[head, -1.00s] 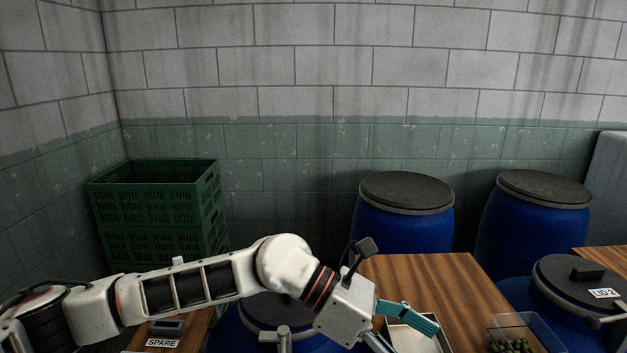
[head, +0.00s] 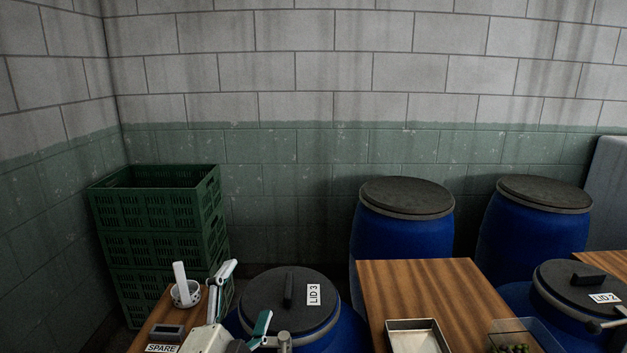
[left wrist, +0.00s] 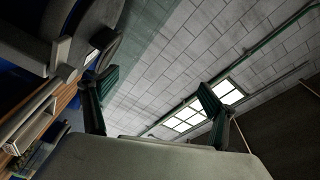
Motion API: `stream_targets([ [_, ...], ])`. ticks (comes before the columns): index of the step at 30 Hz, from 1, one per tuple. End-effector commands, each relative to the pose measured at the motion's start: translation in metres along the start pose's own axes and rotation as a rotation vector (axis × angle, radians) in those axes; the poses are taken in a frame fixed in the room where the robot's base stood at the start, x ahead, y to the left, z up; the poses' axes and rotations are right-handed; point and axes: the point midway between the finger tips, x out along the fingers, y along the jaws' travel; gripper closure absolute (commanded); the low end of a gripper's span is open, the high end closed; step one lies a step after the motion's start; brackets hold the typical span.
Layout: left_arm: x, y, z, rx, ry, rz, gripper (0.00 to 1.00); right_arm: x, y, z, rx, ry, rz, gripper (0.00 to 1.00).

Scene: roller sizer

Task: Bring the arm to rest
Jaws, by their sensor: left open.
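My left gripper (head: 238,314) is low in the head view, between the spare-labelled table and the barrel with the LID 3 lid. Its two green-padded fingers are spread apart with nothing between them. In the left wrist view the open fingers (left wrist: 155,88) frame only the block wall and a lit window. Most of the left arm is below the head view's lower edge. My right gripper is not in view.
A blue barrel with a dark lid marked LID 3 (head: 265,291) stands close beside the gripper. A small bowl (head: 186,297) sits on the left table. Green crates (head: 155,211) are stacked behind. A wooden table (head: 425,285) holds a tray (head: 414,324).

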Motion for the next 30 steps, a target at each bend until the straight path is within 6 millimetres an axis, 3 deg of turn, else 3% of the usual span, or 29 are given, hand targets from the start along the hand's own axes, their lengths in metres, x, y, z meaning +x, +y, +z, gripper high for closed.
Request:
stream_targets([
  [1,-0.014,0.015,0.032,-0.036,-0.090,0.049,0.14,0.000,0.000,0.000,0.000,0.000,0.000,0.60],
  [6,-0.072,0.057,0.125,-0.129,-0.375,0.196,0.14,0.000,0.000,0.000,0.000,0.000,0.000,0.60],
  [9,-0.115,0.077,0.169,-0.166,-0.527,0.274,0.14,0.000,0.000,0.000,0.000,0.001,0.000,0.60],
  [12,-0.153,0.092,0.200,-0.189,-0.644,0.336,0.14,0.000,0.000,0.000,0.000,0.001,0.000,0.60],
  [18,-0.211,0.107,0.238,-0.209,-0.808,0.419,0.14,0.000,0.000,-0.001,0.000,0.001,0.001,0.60],
  [27,-0.285,0.118,0.273,-0.217,-0.991,0.512,0.14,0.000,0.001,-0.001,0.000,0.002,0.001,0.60],
  [28,-0.290,0.119,0.274,-0.220,-1.002,0.519,0.14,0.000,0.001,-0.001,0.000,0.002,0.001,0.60],
  [30,-0.280,0.134,0.270,-0.254,-0.963,0.520,0.14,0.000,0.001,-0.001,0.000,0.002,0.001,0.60],
])
